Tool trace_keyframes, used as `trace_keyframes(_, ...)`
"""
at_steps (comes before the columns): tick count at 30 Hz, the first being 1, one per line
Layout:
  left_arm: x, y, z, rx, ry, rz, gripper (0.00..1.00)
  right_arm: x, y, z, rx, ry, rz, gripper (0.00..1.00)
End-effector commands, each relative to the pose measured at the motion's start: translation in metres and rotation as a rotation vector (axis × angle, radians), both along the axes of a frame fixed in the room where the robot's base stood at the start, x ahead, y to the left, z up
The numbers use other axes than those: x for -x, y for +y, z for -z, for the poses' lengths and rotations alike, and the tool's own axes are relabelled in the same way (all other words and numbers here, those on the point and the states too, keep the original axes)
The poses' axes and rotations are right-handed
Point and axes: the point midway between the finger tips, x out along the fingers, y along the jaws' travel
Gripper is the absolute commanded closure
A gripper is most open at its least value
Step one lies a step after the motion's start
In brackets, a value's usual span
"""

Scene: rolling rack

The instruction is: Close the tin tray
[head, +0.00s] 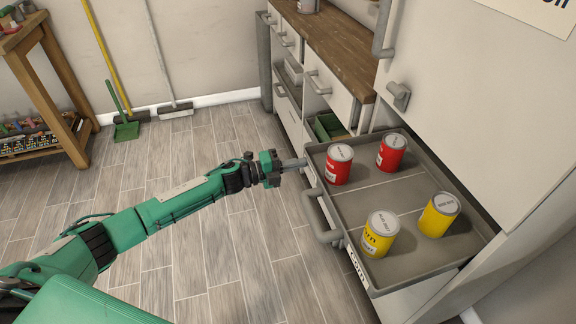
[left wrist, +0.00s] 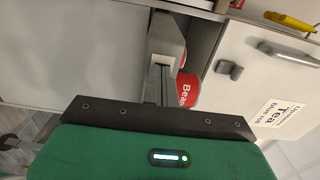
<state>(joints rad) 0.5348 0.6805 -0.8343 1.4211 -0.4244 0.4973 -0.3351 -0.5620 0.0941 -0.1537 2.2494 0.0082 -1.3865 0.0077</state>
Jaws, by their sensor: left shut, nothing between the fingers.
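The tin tray (head: 376,198) is a grey pull-out tray, extended from the tall white cabinet on the right. Two red tins (head: 338,164) (head: 391,152) stand in its far half and two yellow tins (head: 380,233) (head: 438,214) in its near half. A grey bar handle (head: 321,222) is on its front. My left gripper (head: 300,163) is shut and empty, its tips at the tray's far front corner, by the red tins. Whether they touch it I cannot tell. In the left wrist view the fingers (left wrist: 163,72) show before a red tin (left wrist: 187,88). My right gripper is out of view.
A wooden-topped counter with drawers (head: 330,50) runs along the back; one lower drawer with a green inside (head: 328,125) is partly open. A wooden rack (head: 45,80) and brooms (head: 168,70) stand at the back left. The tiled floor in front is clear.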

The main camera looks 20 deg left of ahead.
Motion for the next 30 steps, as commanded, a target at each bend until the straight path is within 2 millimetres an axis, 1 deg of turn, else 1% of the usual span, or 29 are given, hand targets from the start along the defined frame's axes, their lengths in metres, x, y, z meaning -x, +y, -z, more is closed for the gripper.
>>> trace_keyframes(1,-0.006,-0.01,-0.001,0.002,-0.004,0.002,1.0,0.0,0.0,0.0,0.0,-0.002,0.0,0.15)
trace_keyframes(7,-0.035,-0.053,0.0,0.004,-0.004,0.003,1.0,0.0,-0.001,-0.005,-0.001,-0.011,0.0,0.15)
trace_keyframes(9,-0.045,-0.069,0.0,0.002,-0.004,0.003,1.0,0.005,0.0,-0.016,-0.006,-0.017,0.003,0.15)
trace_keyframes(15,-0.075,-0.113,0.001,0.001,-0.004,0.003,1.0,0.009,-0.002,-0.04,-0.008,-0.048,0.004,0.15)
trace_keyframes(19,-0.09,-0.134,0.001,0.002,-0.003,0.002,1.0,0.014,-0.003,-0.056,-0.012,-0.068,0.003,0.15)
trace_keyframes(24,-0.106,-0.158,0.002,0.001,-0.003,0.002,1.0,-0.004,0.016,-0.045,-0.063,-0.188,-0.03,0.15)
trace_keyframes(30,-0.118,-0.176,0.001,0.0,-0.002,0.001,1.0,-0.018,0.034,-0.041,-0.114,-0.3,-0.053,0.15)
